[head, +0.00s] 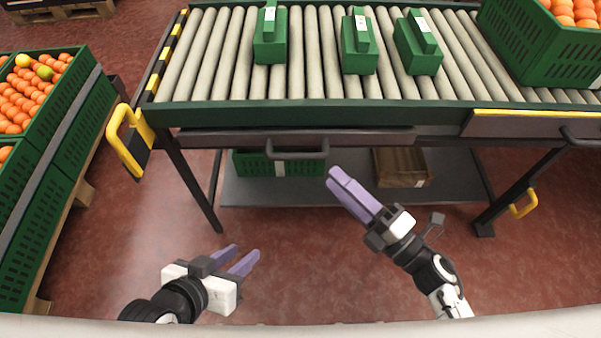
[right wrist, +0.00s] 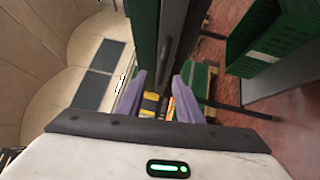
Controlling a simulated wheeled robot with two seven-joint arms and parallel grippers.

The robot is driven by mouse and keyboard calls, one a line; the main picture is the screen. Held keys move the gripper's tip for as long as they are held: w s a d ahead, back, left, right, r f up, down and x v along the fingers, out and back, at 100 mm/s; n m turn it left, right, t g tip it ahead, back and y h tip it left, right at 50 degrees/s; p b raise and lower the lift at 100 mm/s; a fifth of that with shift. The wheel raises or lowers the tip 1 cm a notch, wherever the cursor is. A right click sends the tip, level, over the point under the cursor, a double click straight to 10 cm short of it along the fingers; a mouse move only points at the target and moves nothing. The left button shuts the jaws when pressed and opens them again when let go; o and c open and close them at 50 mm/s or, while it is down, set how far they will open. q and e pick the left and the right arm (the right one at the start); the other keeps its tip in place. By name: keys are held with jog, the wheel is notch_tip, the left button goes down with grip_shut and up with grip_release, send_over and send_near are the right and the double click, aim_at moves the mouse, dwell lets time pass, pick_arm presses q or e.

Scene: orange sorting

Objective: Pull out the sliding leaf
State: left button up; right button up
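A long dark leaf front (head: 350,136) sits under the conveyor's front edge, with a grey bar handle (head: 297,150) near its middle. A second front with a yellow top edge (head: 520,125) is at the right, with a dark handle (head: 580,138). I cannot tell from looks alone which is the sliding leaf. My right gripper (head: 345,185) is in front of and below the long front, right of the grey handle and apart from it. In the right wrist view its two purple fingers (right wrist: 161,95) are spread and empty. My left gripper (head: 242,254) is open and empty, low at the left.
Several green boxes (head: 359,45) stand on the roller conveyor (head: 305,60), with an orange-filled crate (head: 545,55) at the right. A brown box (head: 401,167) and a green crate (head: 278,163) are on the lower shelf (head: 350,190). Orange crates (head: 62,135) line the left. The red floor in front is clear.

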aim_at(300, 154)
jog(key=shift+n+g+y, duration=0.4)
jog(key=shift+n+y, duration=0.1)
jog(key=shift+n, duration=0.2)
jog(key=x, duration=0.3)
jog(key=b+x, duration=0.1)
jog(key=x, duration=0.6)
jog(key=shift+a+f, duration=0.25)
jog(key=shift+a, duration=0.2)
grip_shut()
